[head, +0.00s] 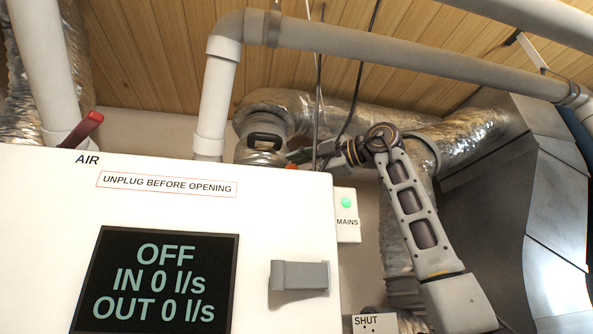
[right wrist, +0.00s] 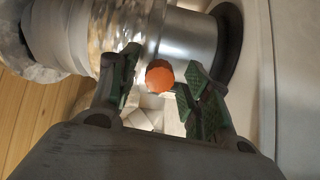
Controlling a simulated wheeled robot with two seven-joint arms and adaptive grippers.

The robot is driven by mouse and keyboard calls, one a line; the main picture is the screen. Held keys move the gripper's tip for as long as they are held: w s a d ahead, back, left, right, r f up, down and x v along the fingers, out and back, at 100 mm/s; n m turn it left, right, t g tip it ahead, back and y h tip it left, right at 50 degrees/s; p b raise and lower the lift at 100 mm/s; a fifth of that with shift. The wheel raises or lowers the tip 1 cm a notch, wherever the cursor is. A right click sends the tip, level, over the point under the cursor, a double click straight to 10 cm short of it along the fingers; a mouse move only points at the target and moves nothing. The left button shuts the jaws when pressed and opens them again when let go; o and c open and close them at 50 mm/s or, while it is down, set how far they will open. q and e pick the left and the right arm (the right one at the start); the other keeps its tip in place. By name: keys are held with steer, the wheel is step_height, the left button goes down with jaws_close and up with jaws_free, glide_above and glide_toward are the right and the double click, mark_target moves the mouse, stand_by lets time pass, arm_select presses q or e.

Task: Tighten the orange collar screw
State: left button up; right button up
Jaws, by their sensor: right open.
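The orange collar screw (right wrist: 160,77) shows in the right wrist view as a faceted orange knob in front of a shiny metal collar (right wrist: 185,45). My right gripper (right wrist: 161,68) is open, with one green-padded finger on each side of the screw. A gap shows between the screw and each finger. In the head view, the right gripper (head: 302,156) reaches in from the right behind the white unit's top edge. A small orange bit of the screw (head: 291,166) shows there, mostly hidden by the unit. My left gripper is not in view.
The white air unit (head: 200,210) fills the lower left, its display reading OFF. A foil duct (head: 325,108) and a grey pipe (head: 420,65) run above my right arm. Dark cables (head: 318,90) hang close to the gripper. A red lever (head: 82,130) stands at left.

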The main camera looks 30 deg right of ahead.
steer(key=b+v, duration=0.1)
steer(key=v, duration=0.6)
stand_by(0.4)
stand_by(0.6)
